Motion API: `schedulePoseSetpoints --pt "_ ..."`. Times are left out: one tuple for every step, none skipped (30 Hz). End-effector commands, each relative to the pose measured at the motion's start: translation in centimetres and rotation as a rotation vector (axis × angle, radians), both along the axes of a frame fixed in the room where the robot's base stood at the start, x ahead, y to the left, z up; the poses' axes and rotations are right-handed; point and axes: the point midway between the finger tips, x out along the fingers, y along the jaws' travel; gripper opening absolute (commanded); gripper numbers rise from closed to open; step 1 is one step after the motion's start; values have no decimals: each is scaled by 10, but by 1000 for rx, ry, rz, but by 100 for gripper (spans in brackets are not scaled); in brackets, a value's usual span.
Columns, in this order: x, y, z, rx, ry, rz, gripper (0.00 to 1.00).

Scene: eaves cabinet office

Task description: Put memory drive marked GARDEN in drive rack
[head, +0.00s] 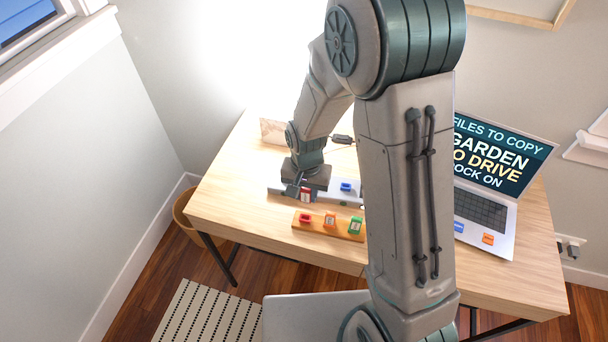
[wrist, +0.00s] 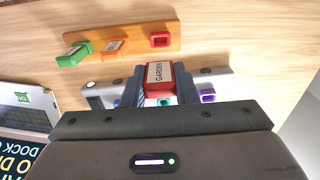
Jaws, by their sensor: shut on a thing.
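My gripper (head: 305,185) is shut on a red memory drive (head: 306,195) with a white label. In the wrist view the label on the drive (wrist: 159,75) reads GARDEN, and the drive stands between the two fingers. The gripper is low over a pale dock (head: 274,188); whether the drive's lower end touches the dock is hidden. The wooden drive rack (wrist: 130,38) lies beside the dock, on the robot's side. It has an empty red socket (wrist: 160,40), an orange drive (wrist: 114,45) and a green drive (wrist: 73,54).
The dock has a blue socket (head: 346,187) and a purple socket (wrist: 207,95). An open laptop (head: 484,205) stands at the right, its screen naming GARDEN and a drive dock. Bare table (head: 250,220) lies left of the rack. My arm hides the table's middle.

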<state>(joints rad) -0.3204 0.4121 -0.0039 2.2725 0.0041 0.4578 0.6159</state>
Motion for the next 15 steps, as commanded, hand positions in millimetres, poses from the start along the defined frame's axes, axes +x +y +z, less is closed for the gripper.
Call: schedulePoseSetpoints --pt "-1 1 0 0 0 1 0" --pt "-1 2 0 0 0 2 0" --pt "-1 2 0 0 0 3 0" --pt "-1 3 0 0 0 4 0" --pt "-1 3 0 0 0 5 0" --pt "-1 3 0 0 0 5 0" --pt "-1 3 0 0 0 6 0" --pt "-1 3 0 0 0 6 0" --pt "-1 3 0 0 0 6 0" --pt "-1 3 0 0 0 6 0" --pt "-1 3 0 0 -1 6 0" --pt "-1 3 -1 1 -1 5 0" --pt "-1 3 -1 1 -1 5 0" --pt "-1 3 -1 1 -1 5 0" --pt "-1 2 -3 0 -1 4 0"
